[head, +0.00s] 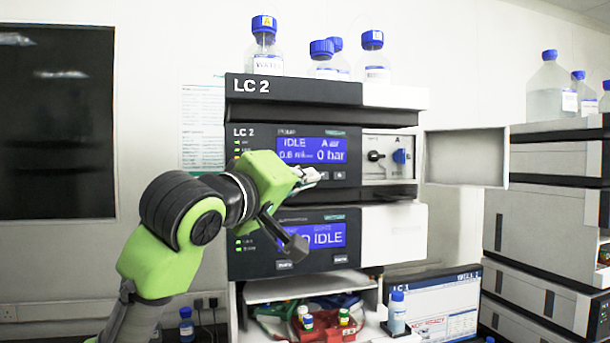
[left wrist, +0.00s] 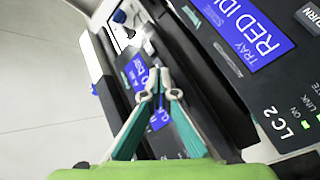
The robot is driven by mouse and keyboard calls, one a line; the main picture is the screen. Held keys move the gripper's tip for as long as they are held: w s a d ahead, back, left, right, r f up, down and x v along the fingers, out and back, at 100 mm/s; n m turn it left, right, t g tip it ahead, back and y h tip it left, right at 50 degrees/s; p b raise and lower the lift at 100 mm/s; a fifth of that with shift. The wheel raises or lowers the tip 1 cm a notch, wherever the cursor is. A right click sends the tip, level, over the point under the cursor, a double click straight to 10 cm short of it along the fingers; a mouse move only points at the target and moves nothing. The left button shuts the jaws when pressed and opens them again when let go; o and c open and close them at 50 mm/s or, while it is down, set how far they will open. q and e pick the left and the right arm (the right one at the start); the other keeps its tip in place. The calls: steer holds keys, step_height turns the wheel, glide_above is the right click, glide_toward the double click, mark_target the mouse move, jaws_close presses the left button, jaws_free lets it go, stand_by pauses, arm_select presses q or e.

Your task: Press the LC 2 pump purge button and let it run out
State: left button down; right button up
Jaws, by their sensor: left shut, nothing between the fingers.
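The LC 2 pump module (head: 245,165) is in the middle of the head view. Its blue screen (head: 312,149) reads IDLE and 0 bar; it also shows, tilted, in the left wrist view (left wrist: 139,77). My left gripper (head: 318,174) is shut and empty, its fingertips in front of the button row under this screen. In the left wrist view the fingertips (left wrist: 159,84) meet over the pump's front; contact cannot be told. Small buttons (head: 338,175) show right of the fingertips. Others are hidden behind the gripper, and I cannot read which is purge. My right gripper is out of view.
The pump's valve panel (head: 388,172) has a black and a blue knob, and its door (head: 466,157) stands open to the right. Below is a module with an IDLE screen (head: 328,235). Blue-capped bottles (head: 264,50) stand on top. A monitor (head: 440,305) stands lower right.

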arm_select(q)
steer(key=shift+w+a, duration=0.1)
steer(key=shift+w, duration=0.3)
stand_by(0.8)
steer(key=shift+s, duration=0.1)
steer(key=shift+s+d, duration=0.25)
steer(key=shift+s, duration=0.45)
steer(key=shift+s, duration=0.1)
steer(key=s, duration=0.1)
steer(key=s+d, duration=0.1)
steer(key=s, duration=0.1)
steer(key=s+b, duration=0.1)
steer(key=shift+s+d, duration=0.25)
stand_by(0.7)
